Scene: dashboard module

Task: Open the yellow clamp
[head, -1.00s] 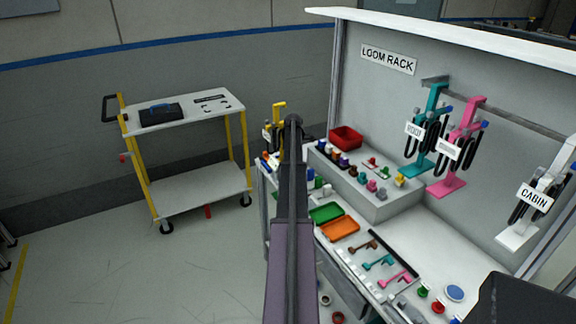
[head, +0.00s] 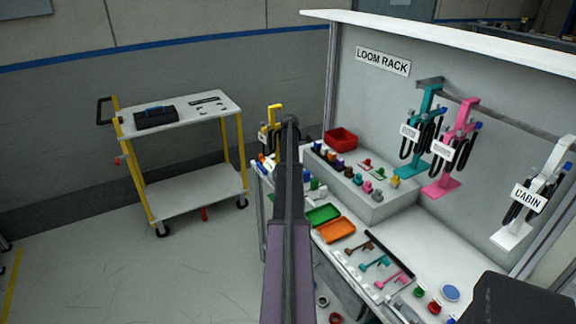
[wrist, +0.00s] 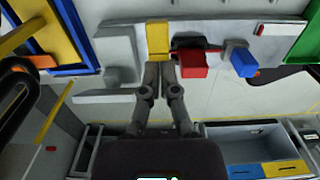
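In the head view, a yellow clamp stand (head: 276,116) with a white label is at the bench's left end, partly hidden behind my arm. In the wrist view, a yellow block-like part (wrist: 157,36), apparently of the clamp, lies just beyond my fingertips. A red block (wrist: 193,64) and a blue block (wrist: 241,61) are to its right. My gripper (wrist: 161,68) has its fingers drawn together, their tips at the near edge of the yellow part. I cannot tell whether they touch it. In the head view my arm hides the gripper.
The bench holds a red bin (head: 341,139), a green tray (head: 323,215) and an orange tray (head: 335,231). Teal (head: 423,130) and pink (head: 455,150) stands with black cable loops are further right. A yellow-framed cart (head: 178,107) stands left, with open floor before it.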

